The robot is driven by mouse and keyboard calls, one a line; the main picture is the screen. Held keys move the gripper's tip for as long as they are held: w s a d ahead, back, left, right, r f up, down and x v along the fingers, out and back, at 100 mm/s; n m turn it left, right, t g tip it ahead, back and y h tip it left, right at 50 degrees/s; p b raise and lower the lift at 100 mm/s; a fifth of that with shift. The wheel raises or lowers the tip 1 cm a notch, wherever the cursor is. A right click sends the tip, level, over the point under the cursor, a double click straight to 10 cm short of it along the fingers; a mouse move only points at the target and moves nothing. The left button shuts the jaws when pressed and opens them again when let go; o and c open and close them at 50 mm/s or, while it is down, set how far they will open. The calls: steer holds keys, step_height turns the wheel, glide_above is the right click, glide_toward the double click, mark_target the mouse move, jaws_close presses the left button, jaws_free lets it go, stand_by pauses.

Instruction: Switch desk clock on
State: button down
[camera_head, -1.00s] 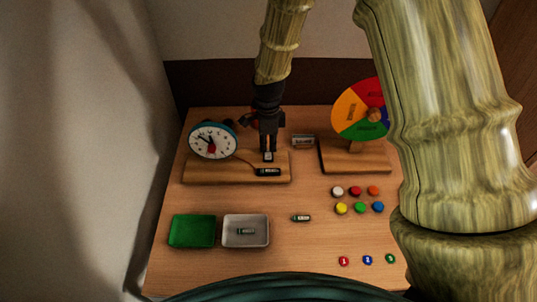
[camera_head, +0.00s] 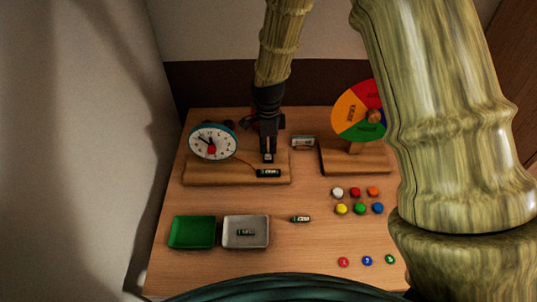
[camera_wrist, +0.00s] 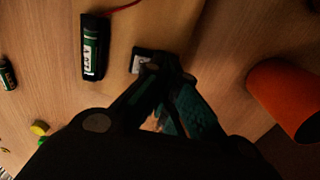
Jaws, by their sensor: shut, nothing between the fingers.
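The desk clock (camera_head: 212,141) has a white face and a blue rim, and it stands at the left of a wooden base (camera_head: 205,177). A black holder with a green battery (camera_head: 268,173) lies on the base, with a red wire running to it. The holder also shows in the wrist view (camera_wrist: 93,50). A small dark switch with a pale label (camera_wrist: 140,62) sits beside the holder. My gripper (camera_head: 268,157) is shut and empty, pointing down over the base. In the wrist view its fingertips (camera_wrist: 168,64) are right at the switch and partly hide it; I cannot tell whether they touch.
A colour wheel (camera_head: 352,108) on a wooden stand is to the right. A green tray (camera_head: 178,244) and a grey tray (camera_head: 230,243) holding a battery are in front. A loose battery (camera_head: 301,219) and several coloured counters (camera_head: 360,208) lie nearby. An orange cup (camera_wrist: 288,98) shows in the wrist view.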

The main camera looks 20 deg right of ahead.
mark_target(268, 153)
steer(key=shift+r+p, duration=2.55)
steer(key=shift+r, duration=0.7)
